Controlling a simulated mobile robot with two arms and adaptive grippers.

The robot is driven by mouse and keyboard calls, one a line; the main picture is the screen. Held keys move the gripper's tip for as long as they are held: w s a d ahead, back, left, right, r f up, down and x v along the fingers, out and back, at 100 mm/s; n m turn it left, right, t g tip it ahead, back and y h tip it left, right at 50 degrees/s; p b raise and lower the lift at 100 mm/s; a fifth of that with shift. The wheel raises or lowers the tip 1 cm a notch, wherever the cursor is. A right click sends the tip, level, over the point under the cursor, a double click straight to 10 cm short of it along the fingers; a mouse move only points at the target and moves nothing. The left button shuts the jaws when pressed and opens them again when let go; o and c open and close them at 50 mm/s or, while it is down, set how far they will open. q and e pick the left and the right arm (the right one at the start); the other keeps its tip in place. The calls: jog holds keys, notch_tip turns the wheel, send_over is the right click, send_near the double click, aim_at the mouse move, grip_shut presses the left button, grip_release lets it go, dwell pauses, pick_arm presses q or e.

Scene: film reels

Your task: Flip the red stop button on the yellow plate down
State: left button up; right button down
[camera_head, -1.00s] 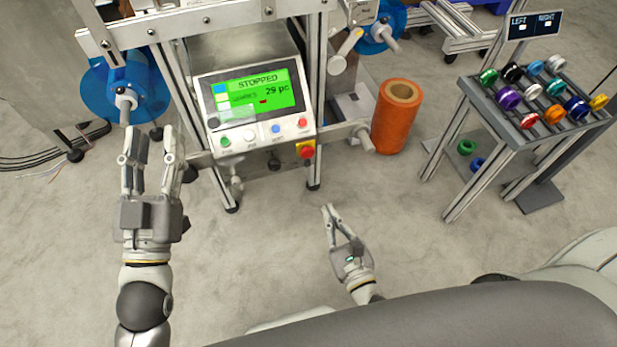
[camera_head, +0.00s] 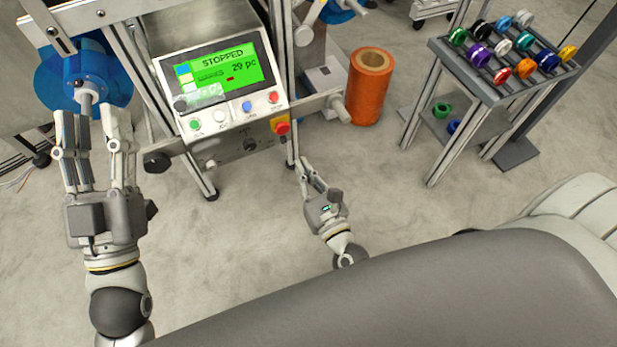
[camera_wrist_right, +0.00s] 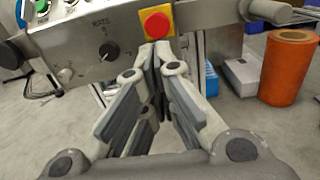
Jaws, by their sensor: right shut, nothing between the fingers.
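The red stop button (camera_head: 282,128) sits on a yellow plate (camera_head: 274,121) at the lower right corner of the machine's control box. In the right wrist view the red button (camera_wrist_right: 156,25) and yellow plate (camera_wrist_right: 149,13) are just beyond my fingertips. My right gripper (camera_head: 303,166) is shut and empty, below the button in the head view; its fingertips (camera_wrist_right: 157,47) look close under the plate. I cannot tell whether they touch it. My left gripper (camera_head: 93,122) is open and empty at the left, in front of a blue reel.
The control box has a green screen (camera_head: 224,76) reading STOPPED and a row of buttons. An orange spool (camera_head: 370,88) stands right of the machine. A rack (camera_head: 480,85) of coloured reels is further right. A black knob (camera_wrist_right: 109,52) is left of the plate.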

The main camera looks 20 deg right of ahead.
aim_at(282, 127)
pick_arm(q)
jog(key=shift+s+a+r+t+h, duration=0.1)
jog(key=shift+s+r+t+h, duration=0.1)
jog(key=shift+s+r+t, duration=0.3)
jog(key=shift+s+r+t+h, duration=0.2)
jog(key=shift+s+r+t, duration=0.1)
jog(key=shift+r, duration=0.4)
pick_arm(e)
jog(key=w, duration=0.9)
jog(key=shift+a, duration=0.2)
